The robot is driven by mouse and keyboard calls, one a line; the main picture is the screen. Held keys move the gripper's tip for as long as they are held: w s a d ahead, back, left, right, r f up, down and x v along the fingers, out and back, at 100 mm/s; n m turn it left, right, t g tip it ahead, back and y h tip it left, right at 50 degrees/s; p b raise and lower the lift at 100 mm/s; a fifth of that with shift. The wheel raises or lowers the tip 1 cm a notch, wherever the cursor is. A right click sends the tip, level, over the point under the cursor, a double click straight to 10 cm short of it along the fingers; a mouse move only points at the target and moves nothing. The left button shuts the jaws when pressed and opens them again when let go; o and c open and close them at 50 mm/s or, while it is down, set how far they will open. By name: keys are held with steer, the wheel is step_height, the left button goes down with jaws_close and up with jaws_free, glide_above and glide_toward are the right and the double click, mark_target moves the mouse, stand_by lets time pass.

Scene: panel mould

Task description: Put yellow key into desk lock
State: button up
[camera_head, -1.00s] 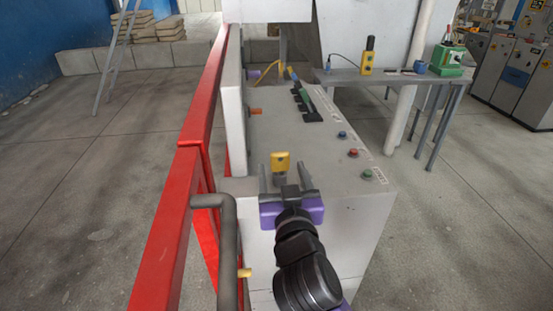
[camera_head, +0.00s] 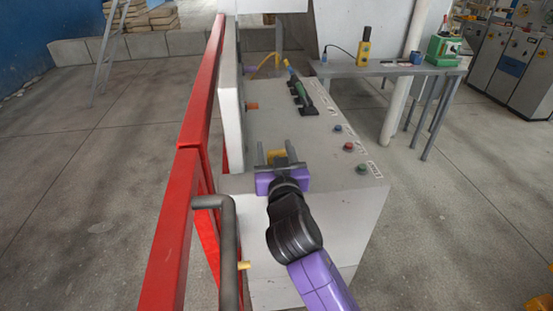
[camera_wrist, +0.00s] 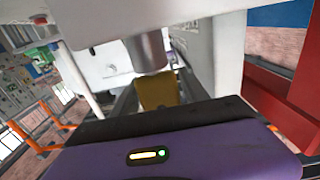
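The yellow key (camera_head: 276,154) is at the near left end of the grey desk (camera_head: 330,180), between the two fingers of my gripper (camera_head: 275,152). In the wrist view the yellow key (camera_wrist: 157,92) meets the end of a metal cylinder (camera_wrist: 149,52) that sticks out from the pale desk surface. I cannot tell how deep the key sits in it. The dark fingers stand on both sides of the key and look spread, with gaps beside it. The key's lower part is hidden.
A red rail (camera_head: 180,190) and a grey bent pipe (camera_head: 228,235) run close on the left. A side table (camera_head: 385,68) stands beyond. Floor at right is clear.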

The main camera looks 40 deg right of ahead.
jaws_close()
